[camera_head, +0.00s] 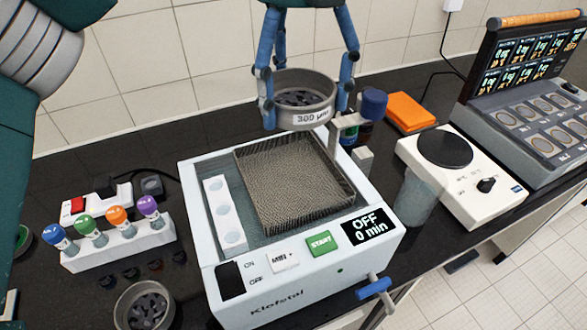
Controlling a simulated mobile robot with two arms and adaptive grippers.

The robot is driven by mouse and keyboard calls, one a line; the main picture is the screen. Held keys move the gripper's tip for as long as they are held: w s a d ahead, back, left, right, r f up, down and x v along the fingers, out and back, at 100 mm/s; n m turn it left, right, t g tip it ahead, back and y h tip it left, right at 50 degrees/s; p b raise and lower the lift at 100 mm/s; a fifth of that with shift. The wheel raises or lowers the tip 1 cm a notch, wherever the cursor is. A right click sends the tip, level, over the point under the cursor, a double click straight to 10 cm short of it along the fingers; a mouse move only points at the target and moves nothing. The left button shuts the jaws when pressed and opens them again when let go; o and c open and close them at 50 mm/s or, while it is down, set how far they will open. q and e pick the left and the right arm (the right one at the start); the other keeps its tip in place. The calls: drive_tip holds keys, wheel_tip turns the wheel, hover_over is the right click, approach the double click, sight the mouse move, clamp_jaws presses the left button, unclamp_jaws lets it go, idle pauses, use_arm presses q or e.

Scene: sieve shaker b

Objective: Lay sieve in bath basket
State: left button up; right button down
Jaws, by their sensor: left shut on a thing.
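The sieve (312,116) is a round grey metal ring with a white "300 µm" label and dark contents or mesh inside. My left gripper (303,100), with blue fingers, is shut on the sieve's rim and holds it roughly level near the back edge of the bath. The bath basket (347,200) is a rectangular wire mesh basket, empty, set in the white bath (219,290). The sieve is apart from the basket and appears above it. The bath's display reads "OFF 0 min". My right gripper is not in view.
A beaker (410,197) and hotplate (480,200) are at right. A rack of colour-capped bottles (125,247) and another round sieve-like dish (146,308) are at left.

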use_arm(q)
wheel_tip(320, 180, down, 7)
drive_tip(key=p, duration=0.1)
hover_over(296, 192)
wheel_tip(296, 192, down, 6)
drive_tip(key=shift+r, duration=0.1)
drive_tip(key=shift+f, duration=0.25)
wheel_tip(296, 192, down, 4)
drive_tip(key=shift+f+p, duration=0.1)
drive_tip(key=shift+p, duration=0.6)
drive_tip(key=shift+f+b, duration=0.15)
drive_tip(key=shift+b, duration=0.15)
drive_tip(key=o, duration=1.2)
drive_tip(key=shift+o, duration=0.2)
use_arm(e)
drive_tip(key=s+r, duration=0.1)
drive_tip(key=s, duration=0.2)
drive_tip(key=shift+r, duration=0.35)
